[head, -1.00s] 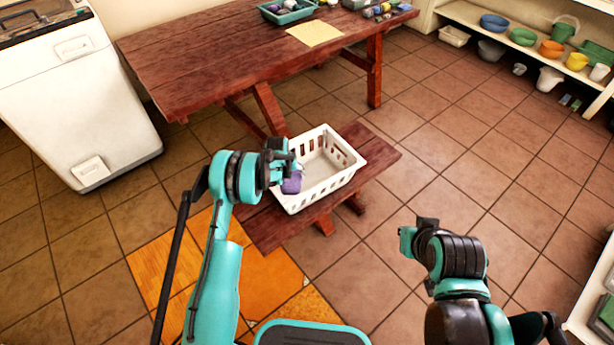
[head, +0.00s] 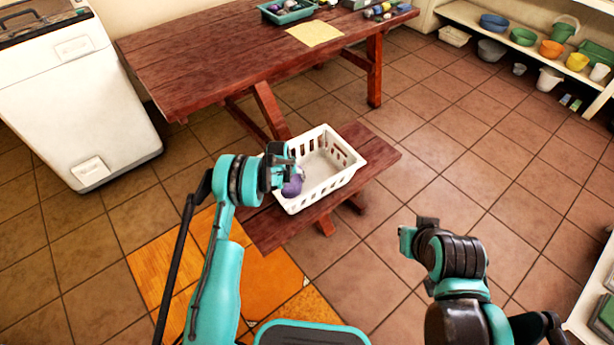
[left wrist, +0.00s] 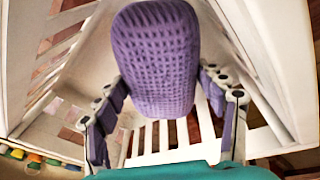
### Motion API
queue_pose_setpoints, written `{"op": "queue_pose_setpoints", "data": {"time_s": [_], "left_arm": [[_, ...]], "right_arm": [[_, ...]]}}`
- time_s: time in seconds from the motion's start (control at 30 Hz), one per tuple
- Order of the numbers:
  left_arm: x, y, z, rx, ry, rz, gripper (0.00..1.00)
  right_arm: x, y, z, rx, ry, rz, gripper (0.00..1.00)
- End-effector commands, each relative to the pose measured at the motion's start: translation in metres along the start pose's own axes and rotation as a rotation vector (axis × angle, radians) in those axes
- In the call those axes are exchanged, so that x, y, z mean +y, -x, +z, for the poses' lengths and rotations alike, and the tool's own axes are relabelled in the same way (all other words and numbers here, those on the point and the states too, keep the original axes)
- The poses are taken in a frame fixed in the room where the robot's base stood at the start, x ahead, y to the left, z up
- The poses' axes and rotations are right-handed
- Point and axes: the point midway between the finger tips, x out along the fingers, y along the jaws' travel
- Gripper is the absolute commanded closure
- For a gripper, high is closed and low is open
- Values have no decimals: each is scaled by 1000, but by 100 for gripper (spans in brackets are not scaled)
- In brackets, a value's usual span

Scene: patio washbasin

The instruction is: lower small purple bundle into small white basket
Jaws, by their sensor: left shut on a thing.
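The small purple bundle (head: 292,187) is a rounded, waffle-textured cloth. My left gripper (head: 286,172) is shut on it at the left end of the small white basket (head: 346,176). In the left wrist view the bundle (left wrist: 155,58) sits between the two finger pads, with the slatted basket walls (left wrist: 270,60) around and beneath it. I cannot tell whether it touches the basket floor. The basket stands on the wooden bench and looks otherwise empty. My right gripper (head: 414,238) is held apart over the floor, empty as far as I see; its jaw opening is unclear.
The red-brown bench (head: 380,150) extends right of the basket. The wooden table (head: 200,60) behind it carries a teal tray (head: 288,12) and a yellow cloth (head: 315,33). A white washer (head: 75,110) stands left. Shelves with bowls (head: 523,37) are at upper right. Tiled floor is clear at right.

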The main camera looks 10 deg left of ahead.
Motion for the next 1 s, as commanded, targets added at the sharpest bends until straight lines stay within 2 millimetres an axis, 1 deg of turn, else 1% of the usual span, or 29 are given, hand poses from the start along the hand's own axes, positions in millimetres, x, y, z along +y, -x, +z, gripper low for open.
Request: {"op": "queue_pose_setpoints", "data": {"time_s": [1.0], "left_arm": [[-2,-15,3,0,0,0,63]], "right_arm": [[0,0,0,0,0,0,100]]}}
